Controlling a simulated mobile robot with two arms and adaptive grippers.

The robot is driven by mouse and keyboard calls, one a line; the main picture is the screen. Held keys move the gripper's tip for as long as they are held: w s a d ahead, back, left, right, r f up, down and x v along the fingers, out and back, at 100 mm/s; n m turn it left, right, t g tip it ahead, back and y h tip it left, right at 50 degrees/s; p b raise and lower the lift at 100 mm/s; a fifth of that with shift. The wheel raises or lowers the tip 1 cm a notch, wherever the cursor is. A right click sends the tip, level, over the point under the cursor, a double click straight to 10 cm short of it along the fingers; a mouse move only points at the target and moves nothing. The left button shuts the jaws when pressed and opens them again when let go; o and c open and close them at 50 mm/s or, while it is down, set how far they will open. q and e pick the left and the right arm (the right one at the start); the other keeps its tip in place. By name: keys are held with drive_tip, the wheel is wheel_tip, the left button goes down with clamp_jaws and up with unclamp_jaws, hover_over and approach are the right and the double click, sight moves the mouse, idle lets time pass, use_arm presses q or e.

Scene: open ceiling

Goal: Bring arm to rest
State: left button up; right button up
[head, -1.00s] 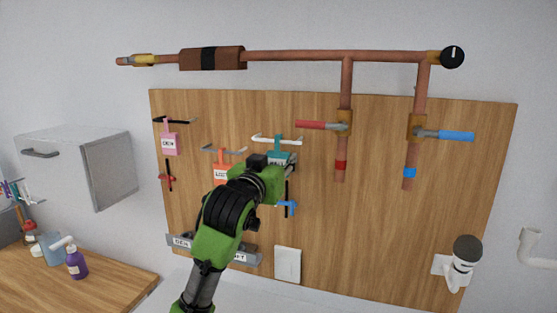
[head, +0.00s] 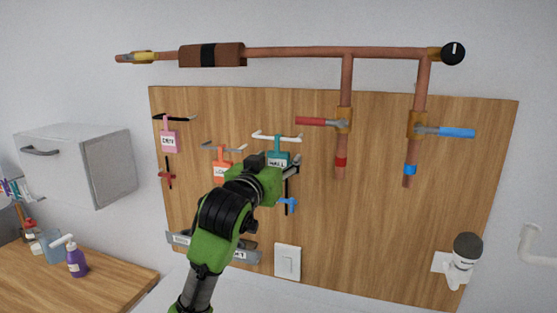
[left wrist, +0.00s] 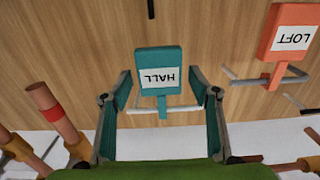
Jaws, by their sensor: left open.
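My left arm comes in from the bottom, and its green gripper (head: 292,170) is in front of the wooden board, just below the teal HALL tag (head: 278,157). In the left wrist view the gripper (left wrist: 162,86) is open, with one finger on each side of the teal HALL tag (left wrist: 158,75). The tag hangs on a white hook (head: 276,137), and no finger is seen closed on it. The gap in depth between fingers and tag is hard to judge. My right gripper is not in view.
The wooden board (head: 370,230) also bears an orange LOFT tag (head: 222,170), a pink tag (head: 168,141), a red-handled valve (head: 343,121) and a blue-handled valve (head: 418,126). A white switch (head: 287,262) is below. A grey cabinet (head: 108,168) and counter (head: 90,288) are at left.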

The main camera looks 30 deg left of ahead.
use_arm(q)
drive_tip(key=v, duration=0.6)
drive_tip(key=s+d+f+m+g+h, duration=0.1)
drive_tip(key=s+d+f+g, duration=0.15)
drive_tip(key=f, duration=0.75)
drive_tip(key=s+d+f+m+g+h, duration=0.1)
drive_tip(key=s+d+f+g, duration=0.15)
drive_tip(key=f, duration=0.75)
drive_tip(key=s+d+f+m+g+h, duration=0.1)
drive_tip(key=s+d+f+g, duration=0.15)
drive_tip(key=f, duration=0.85)
drive_tip(key=s+d+f+m+g+h, duration=0.1)
drive_tip(key=s+d+f+g, duration=0.25)
drive_tip(key=s+f, duration=0.7)
drive_tip(key=s+d+f+m+g+h, duration=0.1)
drive_tip(key=s+d+f+g, duration=0.25)
drive_tip(key=s+f, duration=0.65)
drive_tip(key=s+f+b, duration=0.2)
drive_tip(key=f, duration=1.2)
drive_tip(key=s+f+b, duration=0.2)
drive_tip(key=f+b, duration=0.1)
drive_tip(key=f, duration=1)
drive_tip(key=s+a+f+g+b, duration=0.2)
drive_tip(key=s+f+b, duration=0.1)
drive_tip(key=s+f, duration=1.4)
wheel_tip(320, 180, down, 4)
drive_tip(key=shift+s+a+r+y, duration=0.15)
drive_tip(key=shift+s+a+y, duration=0.05)
drive_tip(key=shift+s+y, duration=0.15)
drive_tip(key=shift+c, duration=0.3)
